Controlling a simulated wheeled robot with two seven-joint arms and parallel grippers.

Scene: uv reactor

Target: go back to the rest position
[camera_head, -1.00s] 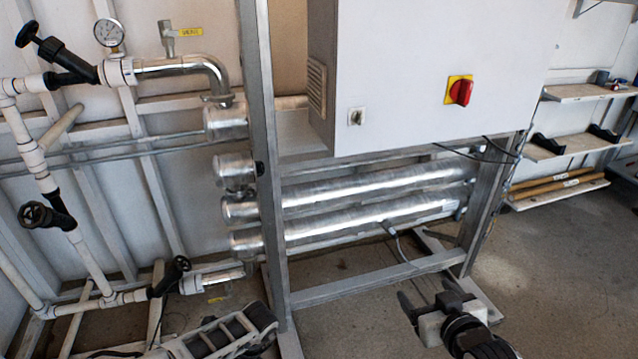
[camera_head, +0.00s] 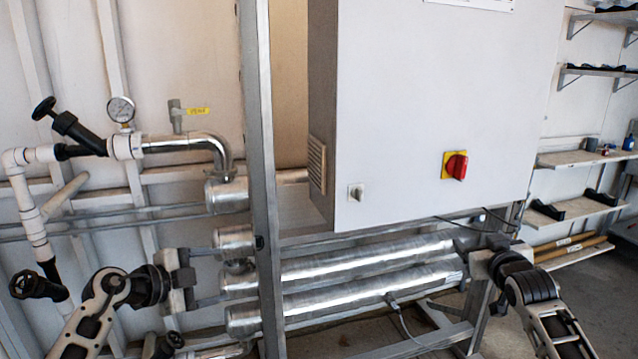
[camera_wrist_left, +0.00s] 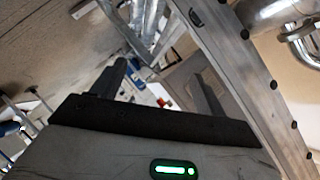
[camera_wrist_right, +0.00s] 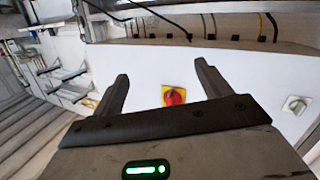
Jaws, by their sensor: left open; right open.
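My left gripper (camera_head: 207,277) is raised in front of the steel reactor tubes, at the left of the frame post. Its two fingers (camera_wrist_left: 160,80) are apart with nothing between them in the left wrist view. My right gripper (camera_head: 468,260) is at the right ends of the tubes, below the control cabinet (camera_head: 400,120). Its fingers (camera_wrist_right: 163,75) are also apart and empty in the right wrist view. The red and yellow switch (camera_wrist_right: 174,96) shows beyond them and is on the cabinet front in the head view (camera_head: 455,165).
The steel frame post (camera_head: 262,180) stands beside my left gripper. Steel tubes (camera_head: 360,265) run behind both arms. White pipes with black valves (camera_head: 38,284) and a gauge (camera_head: 121,109) are at the left. Wall shelves (camera_head: 580,158) are at the right.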

